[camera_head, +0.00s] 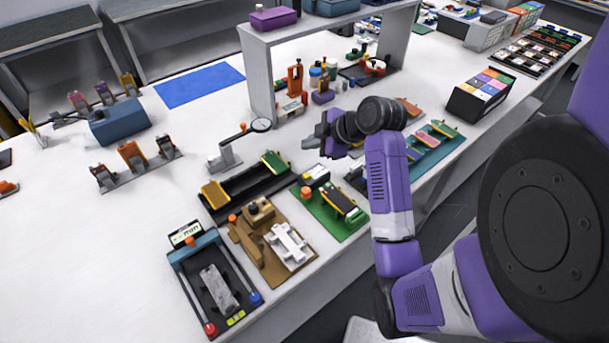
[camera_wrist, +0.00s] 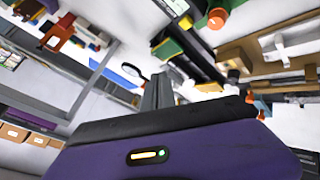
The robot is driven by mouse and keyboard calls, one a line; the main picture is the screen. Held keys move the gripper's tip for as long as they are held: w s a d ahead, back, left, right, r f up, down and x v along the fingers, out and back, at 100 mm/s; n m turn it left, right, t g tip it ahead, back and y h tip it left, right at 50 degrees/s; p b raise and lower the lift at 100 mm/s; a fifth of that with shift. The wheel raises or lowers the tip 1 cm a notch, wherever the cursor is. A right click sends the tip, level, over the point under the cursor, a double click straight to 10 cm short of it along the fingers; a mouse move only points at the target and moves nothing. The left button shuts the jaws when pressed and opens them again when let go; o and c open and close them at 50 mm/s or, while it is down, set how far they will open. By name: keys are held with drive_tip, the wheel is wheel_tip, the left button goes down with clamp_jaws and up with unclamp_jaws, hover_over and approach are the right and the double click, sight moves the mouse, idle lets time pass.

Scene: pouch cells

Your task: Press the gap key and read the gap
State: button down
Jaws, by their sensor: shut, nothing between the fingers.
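A blue-and-black fixture (camera_head: 213,287) at the front has a lit display (camera_head: 185,234) with characters too small to read. I cannot tell which control is the gap key. My gripper is apart from both stations.
A brown fixture (camera_head: 245,247) with a white part stands between the two stations. The shelf leg (camera_head: 260,75) is close to my gripper. The white bench at left has free room.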

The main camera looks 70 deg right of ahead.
sight(309, 176)
drive_tip(key=shift+f, duration=0.15)
wheel_tip(309, 176, down, 8)
drive_tip(key=b, duration=0.7)
drive_tip(key=shift+d+f, duration=0.1)
drive_tip(key=shift+f, duration=0.15)
drive_tip(key=shift+f, duration=0.1)
idle(1.6)
drive_tip(key=shift+f+b, duration=0.3)
drive_tip(key=shift+b, duration=0.05)
drive_tip(key=shift+f+b, duration=0.35)
drive_tip(key=shift+f, duration=0.2)
idle(0.7)
idle(0.3)
drive_tip(key=shift+r+p, duration=0.9)
drive_tip(key=shift+r, duration=0.1)
drive_tip(key=shift+r+p, duration=2.15)
drive_tip(key=shift+r, duration=0.3)
